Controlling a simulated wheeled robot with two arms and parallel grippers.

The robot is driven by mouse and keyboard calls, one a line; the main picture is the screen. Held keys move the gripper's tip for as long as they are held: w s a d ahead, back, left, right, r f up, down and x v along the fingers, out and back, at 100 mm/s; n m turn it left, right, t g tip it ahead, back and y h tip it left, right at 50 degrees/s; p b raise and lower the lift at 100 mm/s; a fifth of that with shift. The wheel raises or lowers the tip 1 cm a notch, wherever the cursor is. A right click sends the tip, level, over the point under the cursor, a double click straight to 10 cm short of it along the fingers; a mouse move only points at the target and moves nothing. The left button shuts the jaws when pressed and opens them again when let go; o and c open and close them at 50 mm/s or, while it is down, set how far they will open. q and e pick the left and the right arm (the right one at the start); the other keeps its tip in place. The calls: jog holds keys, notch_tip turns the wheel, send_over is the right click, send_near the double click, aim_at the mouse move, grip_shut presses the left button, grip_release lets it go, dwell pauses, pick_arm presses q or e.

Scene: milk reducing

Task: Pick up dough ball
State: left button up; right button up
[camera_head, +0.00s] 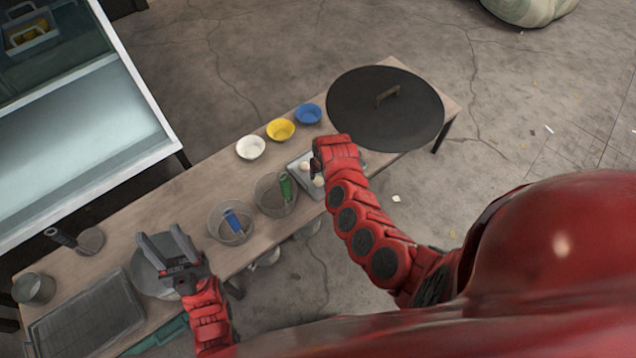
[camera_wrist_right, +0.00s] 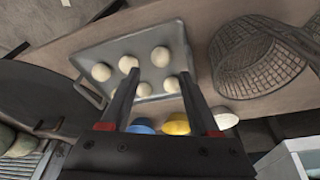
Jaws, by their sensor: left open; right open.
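Several pale, round dough balls lie on a metal tray (camera_wrist_right: 112,50). In the right wrist view one dough ball (camera_wrist_right: 160,56) is near the middle and another dough ball (camera_wrist_right: 101,72) is to its left. My right gripper (camera_wrist_right: 158,85) is open above the tray with no ball between its fingers. In the head view my right gripper (camera_head: 318,168) hides part of the tray, and a dough ball (camera_head: 304,166) shows beside it. My left gripper (camera_head: 166,248) is open and empty over a round metal pan at the left of the table.
A large round black lid (camera_head: 385,115) covers the table's right end. Blue (camera_head: 307,114), yellow (camera_head: 280,130) and white (camera_head: 250,147) bowls stand behind the tray. Mesh baskets (camera_head: 275,194) stand left of it. A dark rectangular tray (camera_head: 85,318) lies at the far left.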

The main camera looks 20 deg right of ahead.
aim_at(318, 180)
jog(key=b+x, duration=0.2)
jog(key=x, duration=0.2)
jog(key=shift+f, duration=0.2)
jog(key=b+x, duration=0.5)
jog(key=shift+w+a, duration=0.15)
jog(key=shift+w, duration=0.05)
jog(key=shift+c, duration=0.2)
jog(key=c, duration=0.6)
